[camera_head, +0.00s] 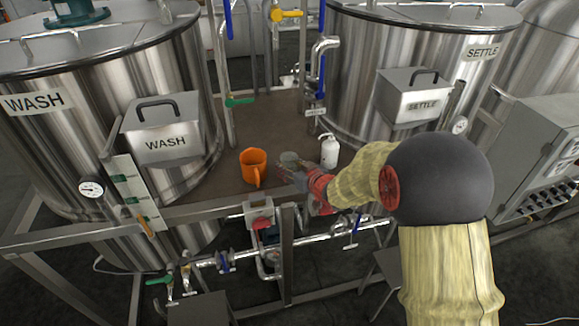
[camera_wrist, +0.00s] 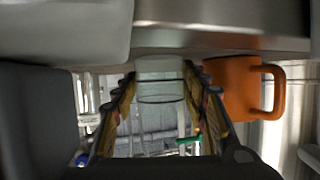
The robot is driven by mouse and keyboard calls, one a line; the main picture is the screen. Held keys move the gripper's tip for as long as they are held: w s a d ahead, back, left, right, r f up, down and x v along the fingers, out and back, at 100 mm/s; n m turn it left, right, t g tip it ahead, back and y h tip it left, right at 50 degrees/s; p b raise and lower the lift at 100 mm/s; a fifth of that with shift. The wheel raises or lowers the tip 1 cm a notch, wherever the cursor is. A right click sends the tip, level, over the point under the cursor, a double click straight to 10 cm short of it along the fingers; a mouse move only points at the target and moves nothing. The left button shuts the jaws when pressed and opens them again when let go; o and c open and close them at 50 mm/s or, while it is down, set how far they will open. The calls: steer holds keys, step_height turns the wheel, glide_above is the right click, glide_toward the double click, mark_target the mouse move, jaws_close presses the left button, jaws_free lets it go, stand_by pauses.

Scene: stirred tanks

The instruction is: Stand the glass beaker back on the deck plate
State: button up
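The clear glass beaker (camera_head: 289,158) is at the front part of the brown deck plate (camera_head: 262,118), between an orange mug (camera_head: 253,164) and a white bottle (camera_head: 329,151). My gripper (camera_head: 285,171) reaches it from the right. In the wrist view, which looks upside down, the beaker (camera_wrist: 160,82) sits between my fingertips (camera_wrist: 160,88), with a finger against each side. It looks upright and close to the deck; whether its base touches the deck I cannot tell. The mug (camera_wrist: 232,88) is right beside one finger there.
Steel tanks marked WASH (camera_head: 165,143) and SETTLE (camera_head: 422,106) flank the deck. Pipes with a green valve handle (camera_head: 240,101) rise behind. The deck behind the beaker is clear. Pipes and valves (camera_head: 225,262) run below the front edge.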

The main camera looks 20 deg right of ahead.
steer(key=shift+o, duration=1.1)
